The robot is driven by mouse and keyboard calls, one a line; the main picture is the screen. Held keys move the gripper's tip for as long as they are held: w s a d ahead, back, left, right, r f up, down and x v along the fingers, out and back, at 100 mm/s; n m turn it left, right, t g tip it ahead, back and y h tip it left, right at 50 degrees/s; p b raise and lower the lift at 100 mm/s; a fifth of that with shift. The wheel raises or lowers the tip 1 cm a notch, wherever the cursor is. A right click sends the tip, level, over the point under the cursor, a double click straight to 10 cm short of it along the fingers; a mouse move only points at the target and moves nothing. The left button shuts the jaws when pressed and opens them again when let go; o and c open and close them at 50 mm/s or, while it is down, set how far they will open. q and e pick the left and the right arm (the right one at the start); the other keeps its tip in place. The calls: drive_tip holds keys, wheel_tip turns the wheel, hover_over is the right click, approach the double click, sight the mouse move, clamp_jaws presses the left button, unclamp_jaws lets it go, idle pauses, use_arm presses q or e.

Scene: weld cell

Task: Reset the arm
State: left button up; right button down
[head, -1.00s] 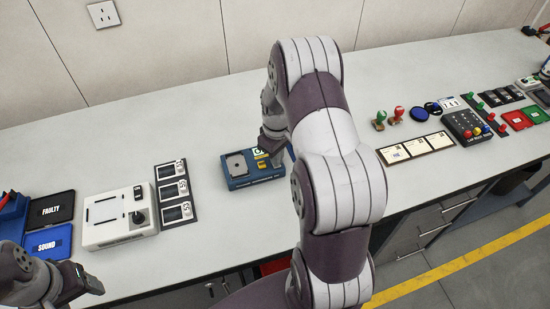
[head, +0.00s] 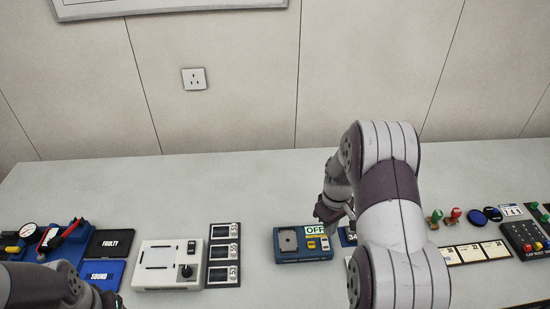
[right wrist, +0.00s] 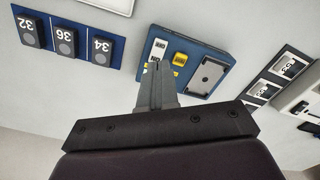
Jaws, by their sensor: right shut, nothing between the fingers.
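My right arm rises at the right of the head view, and its gripper (head: 328,214) is at the right edge of a blue box (head: 303,254). The box has a grey plate, a yellow switch (head: 311,244), a white switch (head: 324,244) and an OFF label (head: 316,230). In the right wrist view my right gripper (right wrist: 157,66) is shut and empty, its tips over the white switch (right wrist: 158,48); I cannot tell if they touch. The yellow switch (right wrist: 180,58) is beside it. My left arm shows at the lower left of the head view; its fingers are not clear.
A blue strip with numbered tags (right wrist: 66,42) lies near the box. Left of the box are a column of numbered displays (head: 222,254), a white console (head: 168,265) and FAULTY (head: 108,243) and SOUND (head: 102,274) trays. Stamps (head: 445,216) and cards stand at right. The back bench is clear.

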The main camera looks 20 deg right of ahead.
drive_tip(key=shift+m, duration=0.4)
drive_tip(key=s+a+r, duration=0.5)
drive_tip(key=a, duration=0.3)
drive_tip(key=s+a+r+m+t, duration=0.1)
drive_tip(key=s+a+r, duration=0.4)
drive_tip(key=a, duration=0.3)
drive_tip(key=shift+s+a, duration=0.15)
drive_tip(key=shift+s, duration=0.6)
drive_tip(key=shift+s+a, duration=0.1)
drive_tip(key=shift+s, duration=0.05)
